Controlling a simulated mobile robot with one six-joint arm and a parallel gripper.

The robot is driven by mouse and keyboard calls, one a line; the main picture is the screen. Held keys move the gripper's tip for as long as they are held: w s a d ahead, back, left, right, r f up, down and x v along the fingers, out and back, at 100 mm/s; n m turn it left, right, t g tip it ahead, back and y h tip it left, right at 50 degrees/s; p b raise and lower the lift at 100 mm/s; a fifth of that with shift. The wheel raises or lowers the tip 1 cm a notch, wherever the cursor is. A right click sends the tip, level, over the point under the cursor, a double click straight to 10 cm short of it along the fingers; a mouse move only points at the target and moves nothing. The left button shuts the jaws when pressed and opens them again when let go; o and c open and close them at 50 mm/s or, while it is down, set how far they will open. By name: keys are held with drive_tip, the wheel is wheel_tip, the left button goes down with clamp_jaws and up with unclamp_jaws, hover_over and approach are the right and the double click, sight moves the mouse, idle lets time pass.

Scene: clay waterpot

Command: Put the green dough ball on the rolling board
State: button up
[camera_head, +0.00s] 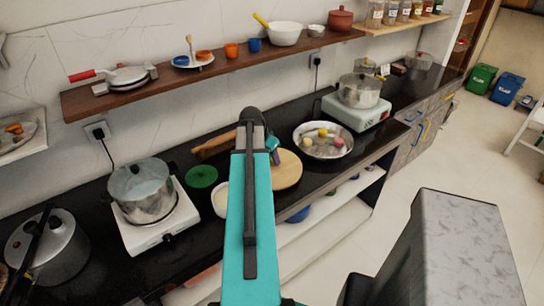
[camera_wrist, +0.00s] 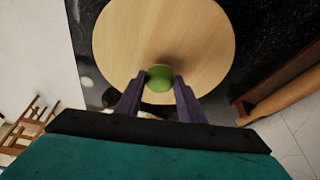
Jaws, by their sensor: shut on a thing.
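The green dough ball (camera_wrist: 159,77) is between the two fingers of my gripper (camera_wrist: 159,86) in the wrist view, and the gripper is shut on it. Behind the ball in that view is the round pale wooden rolling board (camera_wrist: 165,30). I cannot tell whether the ball touches the board. In the head view the board (camera_head: 289,172) lies on the black counter, partly hidden by my arm. The ball and the fingertips are hidden there.
A metal plate with several coloured dough balls (camera_head: 323,151) is right of the board. A rolling pin (camera_head: 214,145) lies behind it; it also shows in the wrist view (camera_wrist: 285,97). A white bowl (camera_head: 220,199) and a green disc (camera_head: 201,175) are to the left.

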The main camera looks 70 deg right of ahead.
drive_tip(key=shift+f, duration=0.45)
drive_tip(key=shift+f, duration=0.15)
drive_tip(key=o, duration=0.9)
drive_tip(key=shift+o, duration=0.2)
drive_tip(key=shift+r, duration=0.25)
drive_tip(key=b+v, duration=0.2)
drive_tip(key=v, duration=0.9)
drive_tip(key=shift+a+r, duration=0.2)
drive_tip(key=shift+r, duration=0.15)
drive_tip(key=shift+w, duration=0.1)
